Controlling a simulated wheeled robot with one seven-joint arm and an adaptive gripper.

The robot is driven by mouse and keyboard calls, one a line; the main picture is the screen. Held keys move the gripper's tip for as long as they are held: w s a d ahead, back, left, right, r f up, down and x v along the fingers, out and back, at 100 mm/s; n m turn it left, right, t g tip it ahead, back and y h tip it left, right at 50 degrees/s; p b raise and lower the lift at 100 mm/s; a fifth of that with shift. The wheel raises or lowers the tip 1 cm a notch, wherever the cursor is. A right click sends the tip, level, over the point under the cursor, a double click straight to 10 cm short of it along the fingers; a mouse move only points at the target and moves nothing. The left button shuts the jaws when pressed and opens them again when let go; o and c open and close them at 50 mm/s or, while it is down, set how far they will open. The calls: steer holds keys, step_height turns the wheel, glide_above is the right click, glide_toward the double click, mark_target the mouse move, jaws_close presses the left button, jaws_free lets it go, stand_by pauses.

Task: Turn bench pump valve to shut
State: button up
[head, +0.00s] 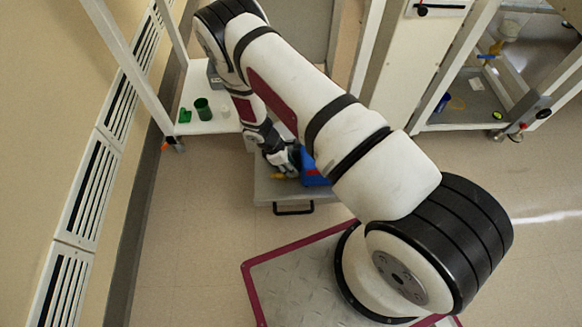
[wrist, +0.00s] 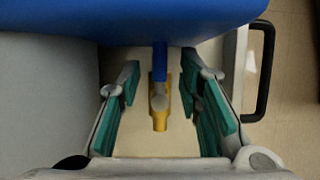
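The bench pump is a blue body (head: 313,168) on a low grey cart, partly hidden behind my arm. It fills the top of the wrist view as a blue mass (wrist: 150,15). A yellow valve handle (wrist: 160,112) on a short blue stem points down in the wrist view, with a grey knob on it. My gripper (wrist: 162,115) is open, with green-padded fingers on either side of the handle and a visible gap on both sides. In the head view my gripper (head: 283,170) is beside the pump, and a bit of yellow (head: 278,177) shows by it.
The grey cart (head: 265,193) has a black handle (head: 294,209) at its front edge. A white shelf (head: 212,125) behind holds a green cup (head: 203,109) and a white cup (head: 224,112). A vented wall is at left. Open floor lies right of the cart.

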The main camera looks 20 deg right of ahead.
steer(key=shift+d+f, duration=0.1)
steer(key=shift+f, duration=0.1)
jaws_close()
